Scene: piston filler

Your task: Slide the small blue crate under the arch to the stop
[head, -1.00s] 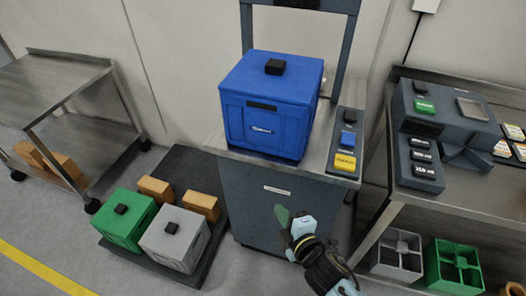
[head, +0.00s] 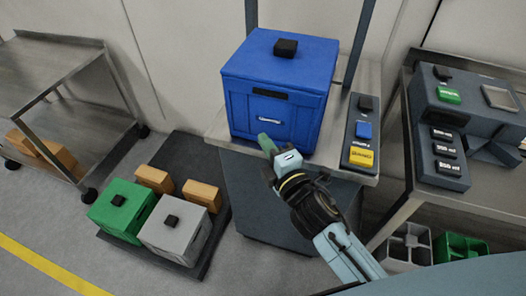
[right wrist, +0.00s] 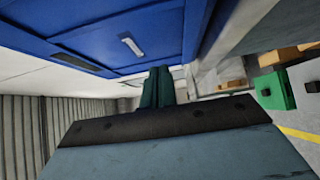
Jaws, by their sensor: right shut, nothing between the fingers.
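The blue crate (head: 270,108) with a black knob on its lid stands upright on the metal top of a dark cabinet, in front of the dark arch (head: 358,45). The arch's posts rise behind the crate, and its top is out of frame. I cannot make out the stop. My right gripper (head: 265,143) is shut and empty, at the lower front face of the crate. In the right wrist view the closed fingers (right wrist: 158,88) point at the crate's front (right wrist: 130,40). I cannot tell whether they touch it. My left gripper is not in view.
A button panel (head: 361,132) stands right of the crate. A bench with a dark machine (head: 455,110) is further right. A green crate (head: 121,208) and a grey crate (head: 174,228) sit on a low platform at left, near a metal cart (head: 50,70).

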